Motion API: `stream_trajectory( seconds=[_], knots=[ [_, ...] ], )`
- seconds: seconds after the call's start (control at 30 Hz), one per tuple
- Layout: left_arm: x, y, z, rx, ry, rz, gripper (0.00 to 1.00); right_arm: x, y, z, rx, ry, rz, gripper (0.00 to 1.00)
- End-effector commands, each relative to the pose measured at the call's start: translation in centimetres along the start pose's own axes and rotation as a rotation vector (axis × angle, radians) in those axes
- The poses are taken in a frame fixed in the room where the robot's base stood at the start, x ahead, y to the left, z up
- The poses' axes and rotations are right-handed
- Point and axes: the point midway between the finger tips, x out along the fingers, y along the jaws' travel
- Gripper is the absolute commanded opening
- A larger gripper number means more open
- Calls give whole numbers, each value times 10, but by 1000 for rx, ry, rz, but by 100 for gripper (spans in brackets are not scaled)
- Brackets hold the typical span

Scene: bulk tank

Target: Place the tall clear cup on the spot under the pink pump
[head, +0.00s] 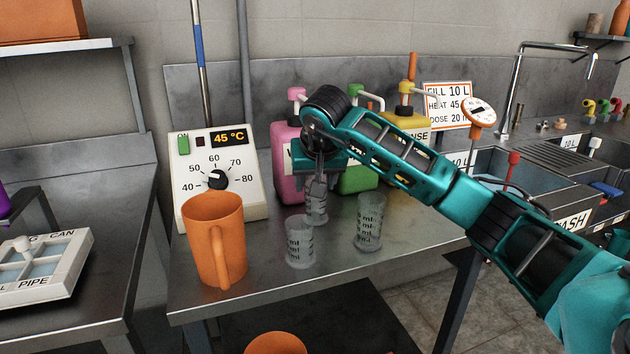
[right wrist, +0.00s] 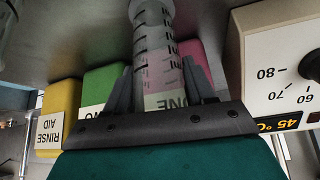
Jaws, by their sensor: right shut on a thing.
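My right gripper (head: 317,186) is shut on a clear cup with black marks (head: 316,208), in front of the pink container (head: 287,150). In the right wrist view the cup (right wrist: 155,45) looks long and narrow between the fingers (right wrist: 160,82). The pink pump (head: 297,95) tops the pink container. The spot under it is hidden by my gripper and the cup. I cannot tell whether the held cup touches the bench. Two other clear marked cups stand nearby, one in front (head: 300,243) and one to the right (head: 369,222). My left gripper is not in view.
An orange jug (head: 213,240) stands at the bench's left, before a white dial unit (head: 216,172) reading 45 °C. Green (head: 357,178) and yellow (head: 408,123) containers stand right of the pink one. The bench's front right (head: 400,255) is clear. Sinks lie further right.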

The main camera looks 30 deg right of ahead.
Motion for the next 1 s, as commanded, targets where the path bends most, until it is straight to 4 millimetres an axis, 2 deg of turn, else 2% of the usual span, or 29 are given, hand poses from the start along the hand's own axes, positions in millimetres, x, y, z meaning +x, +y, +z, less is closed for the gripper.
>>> stream_trajectory(
  seconds=[0.3,0.33,0.57,0.87,1.0],
  knots=[
    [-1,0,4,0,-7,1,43,2,0,2,0,1,-1,25],
    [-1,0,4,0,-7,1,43,2,0,1,1,2,-1,56],
    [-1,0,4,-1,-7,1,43,2,0,2,1,1,-1,78],
    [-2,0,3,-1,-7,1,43,0,0,0,1,1,-1,80],
    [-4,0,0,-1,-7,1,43,-17,0,-3,1,6,-2,80]
  ],
)
